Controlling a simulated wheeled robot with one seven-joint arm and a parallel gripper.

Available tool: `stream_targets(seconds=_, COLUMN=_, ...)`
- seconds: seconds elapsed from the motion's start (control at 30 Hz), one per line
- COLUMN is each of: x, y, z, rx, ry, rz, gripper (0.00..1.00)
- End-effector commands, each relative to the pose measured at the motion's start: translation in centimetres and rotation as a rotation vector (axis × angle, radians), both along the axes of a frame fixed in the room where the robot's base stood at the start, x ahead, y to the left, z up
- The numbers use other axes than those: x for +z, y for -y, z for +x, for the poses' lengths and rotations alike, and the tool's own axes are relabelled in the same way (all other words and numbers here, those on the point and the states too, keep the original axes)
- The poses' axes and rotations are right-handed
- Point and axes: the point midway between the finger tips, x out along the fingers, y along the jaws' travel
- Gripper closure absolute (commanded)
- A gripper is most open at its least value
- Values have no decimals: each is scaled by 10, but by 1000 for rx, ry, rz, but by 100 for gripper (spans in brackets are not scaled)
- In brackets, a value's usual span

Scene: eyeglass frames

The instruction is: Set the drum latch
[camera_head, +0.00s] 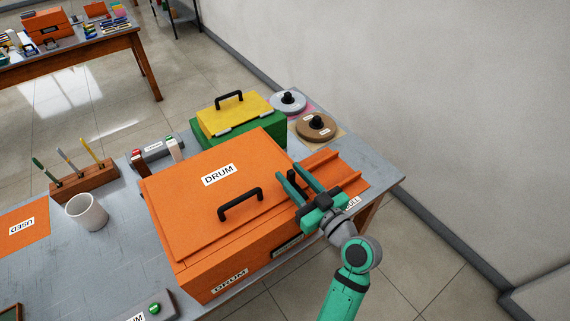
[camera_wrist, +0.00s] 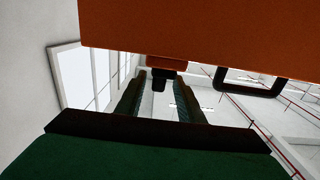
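The orange drum box (camera_head: 235,262) stands on the grey table. Its orange lid (camera_head: 190,205) is down, with a DRUM label and a black handle (camera_head: 240,204). My gripper (camera_head: 288,172) is at the box's right side, its two green fingers apart and pointing towards it. A small black part, perhaps the latch, shows between the fingers. In the wrist view a black piece (camera_wrist: 162,72) hangs below an orange edge, between and beyond my open fingers (camera_wrist: 162,88).
An orange channel (camera_head: 338,172) lies right of the box, close to my gripper. A green case with a yellow lid (camera_head: 235,113) and two round lidded discs (camera_head: 316,126) stand behind. A white mug (camera_head: 87,212) and a pen rack (camera_head: 84,181) are left. A green-button panel (camera_head: 150,309) is in front.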

Motion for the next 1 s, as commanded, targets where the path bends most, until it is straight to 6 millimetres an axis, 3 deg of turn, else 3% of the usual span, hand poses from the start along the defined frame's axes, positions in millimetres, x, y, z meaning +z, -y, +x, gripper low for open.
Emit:
stream_targets(seconds=0.3, x=0, y=-17, z=33, rx=-11, ry=0, rz=0, gripper=66)
stream_targets(seconds=0.7, x=0, y=-19, z=38, rx=-14, ry=-1, rz=-1, gripper=66)
stream_targets(seconds=0.83, x=0, y=-19, z=38, rx=-15, ry=-1, rz=-1, gripper=97)
stream_targets(seconds=1.0, x=0, y=-19, z=38, rx=-16, ry=0, rz=0, gripper=100)
